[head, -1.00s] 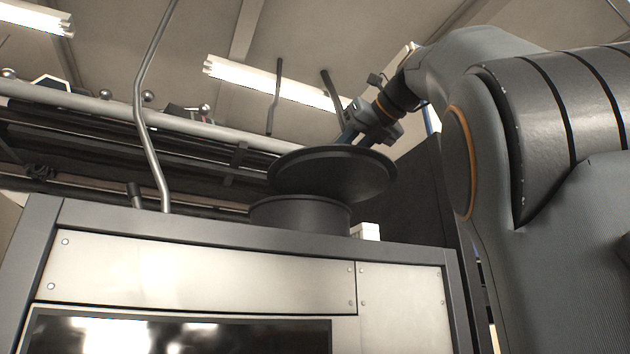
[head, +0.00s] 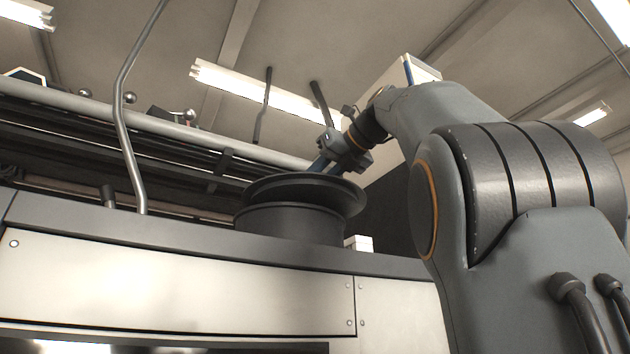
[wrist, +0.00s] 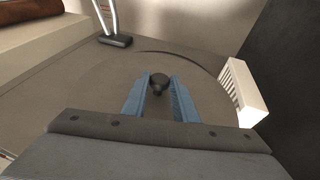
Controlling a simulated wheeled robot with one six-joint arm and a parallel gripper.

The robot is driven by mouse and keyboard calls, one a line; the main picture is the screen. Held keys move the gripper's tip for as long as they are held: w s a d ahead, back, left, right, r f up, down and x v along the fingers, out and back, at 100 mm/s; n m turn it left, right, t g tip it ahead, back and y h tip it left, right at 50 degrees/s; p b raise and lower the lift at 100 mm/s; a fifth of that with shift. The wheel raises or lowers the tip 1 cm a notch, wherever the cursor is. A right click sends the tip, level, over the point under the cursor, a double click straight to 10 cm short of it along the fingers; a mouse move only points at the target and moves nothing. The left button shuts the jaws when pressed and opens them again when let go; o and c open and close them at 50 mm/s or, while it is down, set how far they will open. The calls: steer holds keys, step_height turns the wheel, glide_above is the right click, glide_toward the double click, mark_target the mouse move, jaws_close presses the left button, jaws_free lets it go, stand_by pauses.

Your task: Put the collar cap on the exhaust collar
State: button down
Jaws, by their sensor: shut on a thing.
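The collar cap (head: 345,190) is a wide dark round lid. It sits at the top of the exhaust collar (head: 290,224), a dark short cylinder on top of the rack cabinet. The cap's right edge sticks out past the collar more than its left edge, and it looks slightly tilted. I cannot tell if it touches the collar all around. My gripper (head: 322,168) is above the cap. In the wrist view, its blue fingers (wrist: 158,98) are shut on the cap's small dark knob (wrist: 158,82). The cap's grey top (wrist: 100,82) hides the collar there.
A white slotted block (head: 358,243) stands right of the collar; it also shows in the wrist view (wrist: 242,93). A bent metal pipe (head: 125,110) rises left of the collar. Rails (head: 150,118) run behind. A dark panel stands at the wrist view's right.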

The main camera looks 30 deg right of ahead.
steer(key=shift+w+r+p, duration=0.1)
steer(key=shift+w+p, duration=0.75)
steer(key=shift+w, duration=3.25)
steer(key=shift+f+b, duration=0.3)
steer(key=shift+f, duration=0.7)
stand_by(0.3)
steer(key=c, duration=1.3)
jaws_free()
steer(key=shift+c, duration=0.2)
steer(key=shift+f, duration=0.1)
steer(key=shift+s+d, duration=0.1)
steer(key=b+v, duration=0.1)
steer(key=v, duration=0.6)
steer(key=shift+s, duration=0.3)
